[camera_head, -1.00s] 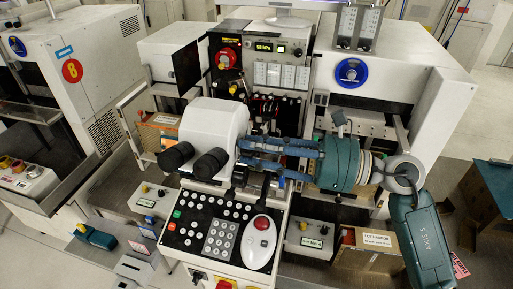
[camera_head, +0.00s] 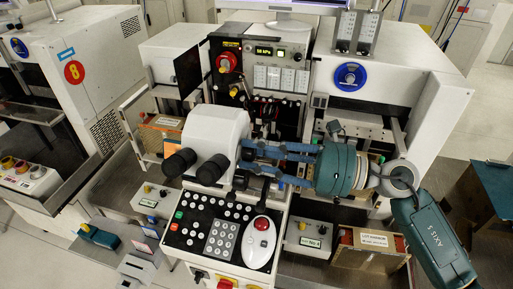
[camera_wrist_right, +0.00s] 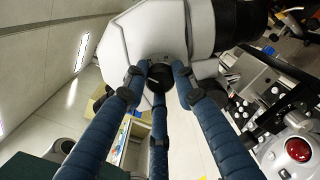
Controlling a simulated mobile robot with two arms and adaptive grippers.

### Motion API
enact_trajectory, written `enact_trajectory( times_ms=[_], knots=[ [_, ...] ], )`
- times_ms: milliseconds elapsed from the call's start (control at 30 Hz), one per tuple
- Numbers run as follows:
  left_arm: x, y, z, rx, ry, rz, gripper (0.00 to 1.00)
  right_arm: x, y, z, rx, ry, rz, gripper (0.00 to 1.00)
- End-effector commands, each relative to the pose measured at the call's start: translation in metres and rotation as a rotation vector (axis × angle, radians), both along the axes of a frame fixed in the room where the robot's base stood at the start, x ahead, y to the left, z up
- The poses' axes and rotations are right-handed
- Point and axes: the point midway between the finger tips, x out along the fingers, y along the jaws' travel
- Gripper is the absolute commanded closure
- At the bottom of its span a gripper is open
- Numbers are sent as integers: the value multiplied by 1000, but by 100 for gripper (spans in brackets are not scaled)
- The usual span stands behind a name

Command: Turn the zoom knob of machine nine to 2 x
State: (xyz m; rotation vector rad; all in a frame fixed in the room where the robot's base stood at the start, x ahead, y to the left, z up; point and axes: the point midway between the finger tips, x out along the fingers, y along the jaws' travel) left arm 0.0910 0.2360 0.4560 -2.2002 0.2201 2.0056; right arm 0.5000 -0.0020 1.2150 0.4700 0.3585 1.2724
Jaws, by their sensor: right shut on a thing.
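The machine in the middle carries a white microscope head (camera_head: 218,128) with two black eyepieces. Its zoom knob (camera_wrist_right: 160,77) is a black round knob with a short pale mark on the microscope's side, seen in the right wrist view. My right gripper (camera_wrist_right: 158,80) comes from the right and its blue fingers are shut on the knob. In the head view the right gripper (camera_head: 246,158) covers the knob. I cannot read any zoom scale. My left gripper is not in view.
Below the microscope is a key panel (camera_head: 216,232) with a white mouse-like controller (camera_head: 261,245) and its red button. A cardboard box (camera_head: 367,247) stands at the lower right. A machine marked 8 (camera_head: 70,75) stands on the left. A blue dial (camera_head: 351,76) is behind my right arm.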

Motion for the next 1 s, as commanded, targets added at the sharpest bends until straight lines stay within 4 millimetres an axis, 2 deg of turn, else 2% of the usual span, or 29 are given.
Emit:
enact_trajectory(
  times_ms=[200, 500, 1000],
  knots=[
    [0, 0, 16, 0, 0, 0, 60, -1, 0, -2, 38, 180, 3, 99],
    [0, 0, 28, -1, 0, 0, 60, -2, 1, -3, 80, 338, 4, 99],
    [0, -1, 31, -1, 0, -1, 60, -3, 1, -6, 96, 400, 5, 99]
  ],
)
